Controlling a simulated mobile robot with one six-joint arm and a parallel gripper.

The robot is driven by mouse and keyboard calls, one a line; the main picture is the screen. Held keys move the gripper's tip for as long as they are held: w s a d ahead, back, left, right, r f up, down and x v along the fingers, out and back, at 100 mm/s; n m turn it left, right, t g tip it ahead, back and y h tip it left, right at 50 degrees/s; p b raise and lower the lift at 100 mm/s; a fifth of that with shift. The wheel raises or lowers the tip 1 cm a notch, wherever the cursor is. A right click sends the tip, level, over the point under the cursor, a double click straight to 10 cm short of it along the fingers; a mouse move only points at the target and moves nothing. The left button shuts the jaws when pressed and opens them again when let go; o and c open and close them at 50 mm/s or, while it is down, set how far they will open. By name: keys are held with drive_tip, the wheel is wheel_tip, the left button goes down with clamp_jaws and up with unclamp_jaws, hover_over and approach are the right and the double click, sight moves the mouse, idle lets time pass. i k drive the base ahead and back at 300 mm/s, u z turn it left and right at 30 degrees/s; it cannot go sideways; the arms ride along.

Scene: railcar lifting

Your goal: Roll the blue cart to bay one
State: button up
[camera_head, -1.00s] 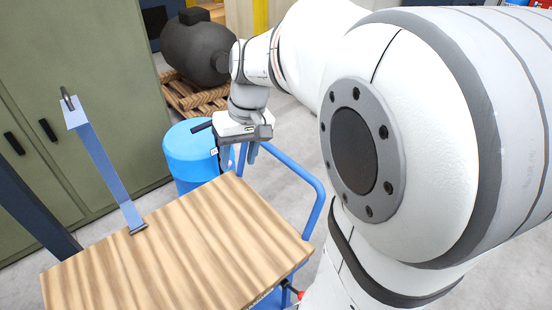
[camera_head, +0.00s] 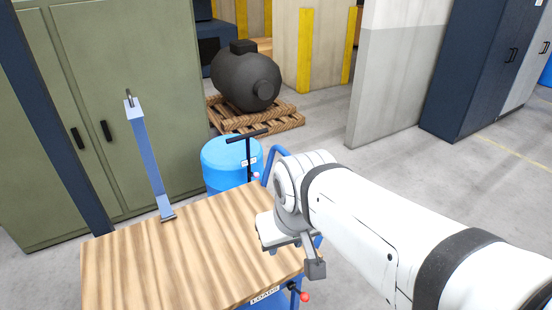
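The blue cart shows as a wooden top (camera_head: 190,250) with a blue push handle (camera_head: 277,153) at its far right end. A label on its front edge (camera_head: 265,295) reads "LOADS", and a red knob (camera_head: 304,297) sits beside it. My arm hides most of the handle; a small blue piece shows just right of my wrist. My gripper (camera_head: 314,268) points down at the right edge of the wooden top, in front of the handle. One grey finger shows; the rest is hidden, so its opening and any contact are unclear.
A blue drum (camera_head: 228,160) stands behind the cart, with a black T-shaped bar (camera_head: 247,140) beside the handle. A dark tank (camera_head: 243,78) lies on a wooden pallet (camera_head: 272,120). Green cabinets (camera_head: 130,60) stand at left. Floor (camera_head: 400,180) is clear at right.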

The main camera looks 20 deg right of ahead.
sight(210, 256)
drive_tip(key=u, duration=1.35)
drive_tip(key=k, duration=1.3)
drive_tip(key=z, duration=0.95)
drive_tip(key=i, duration=1.5)
drive_tip(key=z, duration=0.05)
